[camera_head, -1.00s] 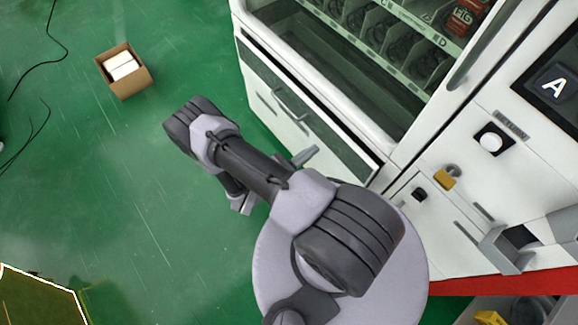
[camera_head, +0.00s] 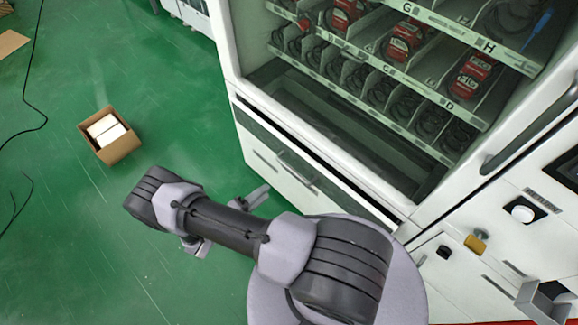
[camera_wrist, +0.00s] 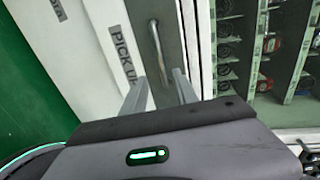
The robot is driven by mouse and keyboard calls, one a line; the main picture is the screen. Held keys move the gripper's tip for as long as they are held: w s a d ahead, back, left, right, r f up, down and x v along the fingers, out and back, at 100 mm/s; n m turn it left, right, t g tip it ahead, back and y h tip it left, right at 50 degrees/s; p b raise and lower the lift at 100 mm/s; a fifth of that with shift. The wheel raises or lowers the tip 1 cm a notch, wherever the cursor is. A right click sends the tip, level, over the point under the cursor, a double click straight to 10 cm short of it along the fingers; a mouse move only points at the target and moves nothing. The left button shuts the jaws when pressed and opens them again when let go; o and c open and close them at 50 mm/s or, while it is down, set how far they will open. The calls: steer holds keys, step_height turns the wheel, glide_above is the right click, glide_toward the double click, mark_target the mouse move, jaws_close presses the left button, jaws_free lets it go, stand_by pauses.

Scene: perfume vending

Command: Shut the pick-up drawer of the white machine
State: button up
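The white machine (camera_head: 231,45) stands at the right of the head view. Its pick-up drawer (camera_head: 262,140) is low on the front, with a dark panel and a metal handle (camera_head: 298,172). A thin dark line runs along its upper edge; I cannot tell how far it stands out. In the wrist view the handle (camera_wrist: 156,45) is straight ahead, beside the "PICK UP" label (camera_wrist: 124,54). My gripper (camera_wrist: 160,82) has its two fingers apart, with the handle's near end showing between them; contact is unclear. In the head view the gripper (camera_head: 257,195) is partly hidden behind my arm.
Shelves of red packs (camera_head: 402,38) are above the drawer.

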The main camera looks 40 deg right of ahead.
mark_target(294, 171)
steer(key=x, duration=0.5)
steer(key=b+x, duration=0.1)
steer(key=x, duration=0.4)
steer(key=b+x, duration=0.1)
steer(key=x, duration=0.4)
steer(key=shift+s+d, duration=0.2)
steer(key=shift+s, duration=0.1)
jaws_close()
stand_by(0.4)
